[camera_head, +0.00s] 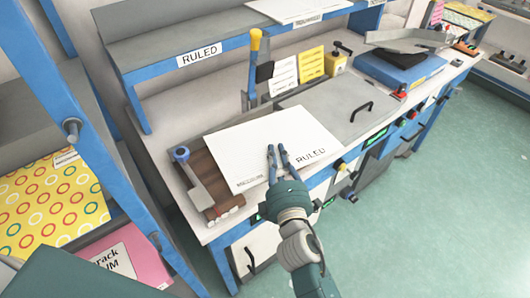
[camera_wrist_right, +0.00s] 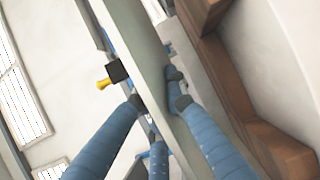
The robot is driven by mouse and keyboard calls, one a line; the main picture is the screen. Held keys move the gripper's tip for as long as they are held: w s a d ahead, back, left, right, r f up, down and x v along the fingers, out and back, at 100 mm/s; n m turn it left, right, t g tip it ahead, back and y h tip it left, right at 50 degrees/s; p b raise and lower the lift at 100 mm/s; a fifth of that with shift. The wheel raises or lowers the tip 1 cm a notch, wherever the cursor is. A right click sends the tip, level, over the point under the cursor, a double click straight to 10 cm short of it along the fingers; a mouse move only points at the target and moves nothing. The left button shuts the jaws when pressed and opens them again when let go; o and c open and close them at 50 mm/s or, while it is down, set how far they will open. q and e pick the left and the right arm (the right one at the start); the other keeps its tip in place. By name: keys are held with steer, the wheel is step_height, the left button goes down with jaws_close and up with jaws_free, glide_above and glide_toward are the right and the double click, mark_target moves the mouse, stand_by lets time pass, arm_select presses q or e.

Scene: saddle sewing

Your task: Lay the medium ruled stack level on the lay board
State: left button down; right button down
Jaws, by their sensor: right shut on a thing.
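The ruled stack (camera_head: 250,140) is a flat white slab marked RULED, lying over the right part of the brown lay board (camera_head: 196,166). My right gripper (camera_head: 277,150) is shut on its near edge. In the right wrist view the stack is a pale slab (camera_wrist_right: 140,45) between the blue fingers (camera_wrist_right: 158,102), with brown wood (camera_wrist_right: 225,75) of the board to its right. The stack hides much of the board; I cannot tell whether it rests flat on it. My left gripper is not in view.
A grey lidded unit with a black handle (camera_head: 363,110) stands right of the stack. A yellow-topped post (camera_head: 254,55) stands behind it. A shelf labelled RULED (camera_head: 199,54) runs above. A blue rack (camera_head: 120,150) with patterned stacks is at left.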

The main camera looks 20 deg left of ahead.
mark_target(265, 155)
steer(key=shift+s+a+r+n+y, duration=0.2)
steer(key=shift+a+n+y, duration=0.2)
steer(key=shift+a, duration=0.25)
steer(key=shift+s+a+r+n+y, duration=0.1)
steer(key=shift+a+r+n+y, duration=0.15)
steer(key=shift+a+y, duration=0.3)
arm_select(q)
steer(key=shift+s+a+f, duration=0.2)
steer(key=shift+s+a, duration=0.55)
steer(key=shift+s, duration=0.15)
arm_select(e)
steer(key=shift+s+a+r+n+g+y, duration=0.1)
steer(key=shift+a+n+g+y, duration=0.15)
steer(key=shift+a+g, duration=0.15)
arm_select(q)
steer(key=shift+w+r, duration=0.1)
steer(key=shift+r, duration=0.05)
arm_select(e)
steer(key=shift+s+d, duration=0.1)
